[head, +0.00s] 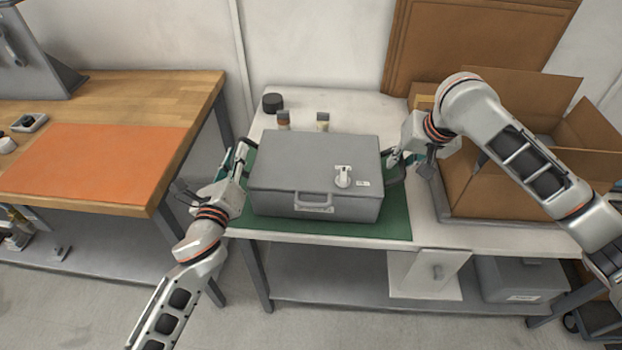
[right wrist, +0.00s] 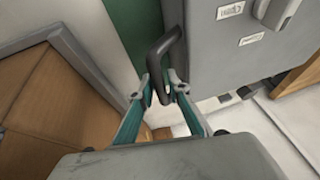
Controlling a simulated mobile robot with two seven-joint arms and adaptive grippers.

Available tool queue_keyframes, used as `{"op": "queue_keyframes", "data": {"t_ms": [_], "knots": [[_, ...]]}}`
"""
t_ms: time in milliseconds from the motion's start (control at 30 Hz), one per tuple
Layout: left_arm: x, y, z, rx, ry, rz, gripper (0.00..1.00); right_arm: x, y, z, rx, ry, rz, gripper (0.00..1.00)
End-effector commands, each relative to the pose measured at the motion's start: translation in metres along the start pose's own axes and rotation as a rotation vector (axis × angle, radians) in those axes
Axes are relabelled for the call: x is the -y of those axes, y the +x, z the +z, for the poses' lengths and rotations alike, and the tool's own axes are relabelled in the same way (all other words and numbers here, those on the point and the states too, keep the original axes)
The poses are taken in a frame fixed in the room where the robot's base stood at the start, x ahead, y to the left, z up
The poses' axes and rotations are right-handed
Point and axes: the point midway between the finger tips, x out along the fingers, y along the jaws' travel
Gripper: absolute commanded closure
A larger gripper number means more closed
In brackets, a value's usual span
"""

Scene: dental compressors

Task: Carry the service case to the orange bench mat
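The grey service case (head: 315,172) lies flat on a green mat (head: 397,227) on the white table, its front handle and latch facing me. Black side handles stick out at its left and right. My left gripper (head: 238,168) is at the left side handle; the arm hides whether its fingers are closed. My right gripper (head: 398,160) is at the right side handle. In the right wrist view, my right gripper's teal fingers (right wrist: 162,92) stand close on both sides of the black handle (right wrist: 165,60). The orange bench mat (head: 95,160) lies bare on the wooden bench at left.
The wooden bench (head: 150,90) stands left, with a floor gap before the white table (head: 345,103). Small bottles (head: 322,122) and a dark round jar (head: 272,102) stand behind the case. An open cardboard box (head: 500,195) stands close on the right.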

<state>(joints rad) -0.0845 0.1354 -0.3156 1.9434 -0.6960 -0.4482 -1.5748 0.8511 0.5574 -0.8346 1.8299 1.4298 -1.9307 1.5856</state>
Motion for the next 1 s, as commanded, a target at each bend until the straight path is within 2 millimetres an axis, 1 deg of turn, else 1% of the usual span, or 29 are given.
{"op": "queue_keyframes", "data": {"t_ms": [367, 567, 767, 1000], "knots": [[0.000, 0.000, -0.001, -0.001, 0.002, 0.000, 1.00, -0.001, 0.000, 0.000, -0.001, 0.000, 0.001, 1.00], [0.002, 0.000, 0.003, 0.002, 0.002, -0.003, 1.00, 0.000, -0.003, -0.003, -0.005, 0.001, 0.000, 1.00], [0.008, 0.000, 0.011, 0.005, 0.003, -0.005, 1.00, 0.001, -0.013, -0.007, -0.008, 0.001, 0.001, 1.00], [0.018, 0.000, 0.028, 0.007, 0.003, -0.007, 1.00, 0.004, -0.030, -0.015, -0.011, 0.001, 0.002, 1.00]]}}
